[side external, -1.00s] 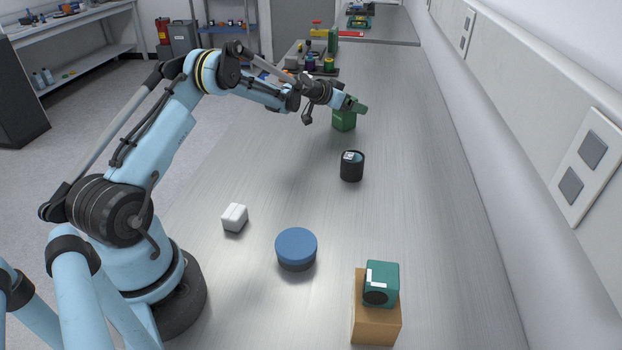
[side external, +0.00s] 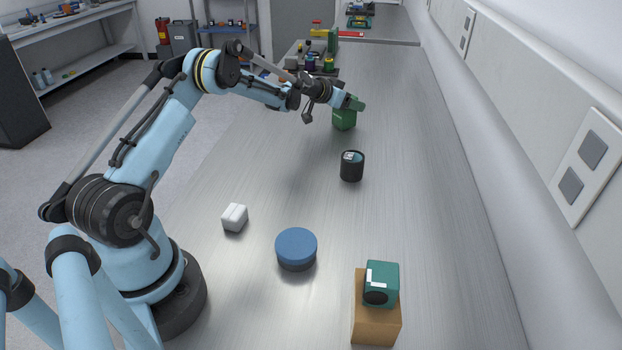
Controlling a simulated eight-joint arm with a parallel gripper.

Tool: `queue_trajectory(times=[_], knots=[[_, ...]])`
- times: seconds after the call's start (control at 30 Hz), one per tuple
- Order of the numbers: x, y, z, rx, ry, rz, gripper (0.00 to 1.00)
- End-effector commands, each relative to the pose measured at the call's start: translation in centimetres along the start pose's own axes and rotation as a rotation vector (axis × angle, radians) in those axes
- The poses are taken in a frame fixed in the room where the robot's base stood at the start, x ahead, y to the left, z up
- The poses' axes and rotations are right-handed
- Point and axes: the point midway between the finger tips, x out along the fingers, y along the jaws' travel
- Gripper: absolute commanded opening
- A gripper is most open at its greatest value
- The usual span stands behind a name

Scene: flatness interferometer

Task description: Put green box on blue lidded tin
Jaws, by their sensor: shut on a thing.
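The green box (side external: 344,121) is at the far part of the bench, below and beside the end of my arm. My gripper (side external: 351,103) is shut on the green box at its upper part; the fingers are small and partly hidden here. I cannot tell whether the box touches the bench. The blue lidded tin (side external: 296,244) stands upright on the near part of the bench, with its round blue lid on top and nothing on it. It is well apart from my gripper.
A black cylinder (side external: 352,167) stands between the green box and the tin. A white block (side external: 235,218) lies left of the tin. A teal box (side external: 382,283) sits on an orange-brown block (side external: 376,325) at the front right. Several items stand at the bench's far end.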

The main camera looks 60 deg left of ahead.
Motion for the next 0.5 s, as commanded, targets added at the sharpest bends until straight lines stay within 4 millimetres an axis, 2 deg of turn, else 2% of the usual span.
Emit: queue_trajectory(times=[0.17,0.27,0.5], knots=[[-1.0,0.0,-1.7,0.0,0.001,0.0,0.22],[-2.0,0.0,-3.6,0.0,0.001,0.0,0.22],[-3.9,5.2,-5.5,0.002,0.0,0.003,0.22]])
